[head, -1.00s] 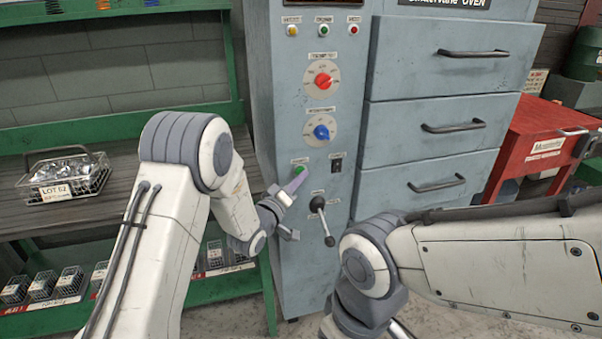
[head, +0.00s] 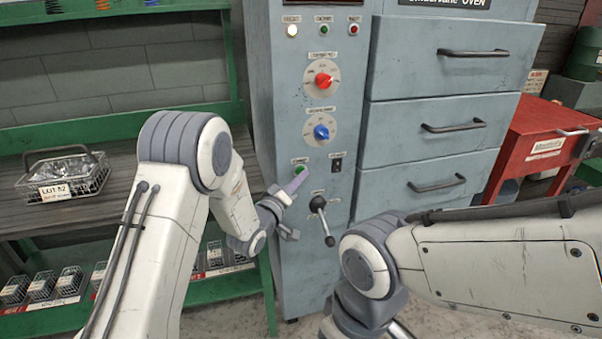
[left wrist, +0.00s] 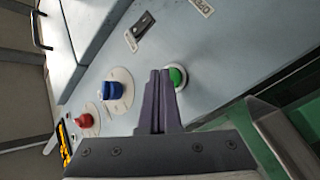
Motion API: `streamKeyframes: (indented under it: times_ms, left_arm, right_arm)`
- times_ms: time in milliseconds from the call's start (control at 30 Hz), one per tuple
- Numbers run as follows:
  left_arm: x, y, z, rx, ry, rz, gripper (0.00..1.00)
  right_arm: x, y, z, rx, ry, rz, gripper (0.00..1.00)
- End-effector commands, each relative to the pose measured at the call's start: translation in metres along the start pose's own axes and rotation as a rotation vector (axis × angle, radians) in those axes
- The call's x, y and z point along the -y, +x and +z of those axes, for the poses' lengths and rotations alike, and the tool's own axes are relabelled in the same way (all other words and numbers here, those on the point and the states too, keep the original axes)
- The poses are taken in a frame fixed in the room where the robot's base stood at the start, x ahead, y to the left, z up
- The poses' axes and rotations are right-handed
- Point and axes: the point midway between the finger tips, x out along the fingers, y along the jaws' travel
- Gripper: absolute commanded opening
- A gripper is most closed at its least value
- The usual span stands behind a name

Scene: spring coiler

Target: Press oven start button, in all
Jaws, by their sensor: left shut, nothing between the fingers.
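The blue-grey oven control panel (head: 285,100) stands in the middle of the head view. Its round green start button (head: 299,169) sits low on the panel, left of a black switch. In the left wrist view the green button (left wrist: 177,77) is right beside the fingertips. My left gripper (head: 298,181) is shut and empty, its tips at the button and partly covering it; I cannot tell how far the button is pushed in. The gripper also shows in the left wrist view (left wrist: 160,75). My right arm crosses the lower right; its gripper is out of view.
A red knob (head: 322,81), a blue knob (head: 321,132) and a black switch (head: 337,162) are on the panel. A lever (head: 322,215) projects below the button. The lamp (head: 292,30) at top left glows pale. Drawers (head: 440,128) stand right, a wire basket (head: 65,180) left.

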Motion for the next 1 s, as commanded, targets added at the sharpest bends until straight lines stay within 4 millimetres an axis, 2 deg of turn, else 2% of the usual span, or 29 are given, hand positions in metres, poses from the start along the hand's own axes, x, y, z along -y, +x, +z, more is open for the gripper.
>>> streamKeyframes:
  times_ms: [533, 1000]
  left_arm:
    - [-0.006, -0.009, 0.007, 0.002, 0.0, 0.0, 0.0]
    - [-0.028, -0.039, 0.029, 0.003, 0.0, 0.0, 0.0]
  right_arm:
    - [0.0, 0.002, 0.0, 0.0, 0.0, 0.0, 0.76]
    - [-0.001, 0.01, 0.001, 0.0, 0.0, 0.0, 0.76]
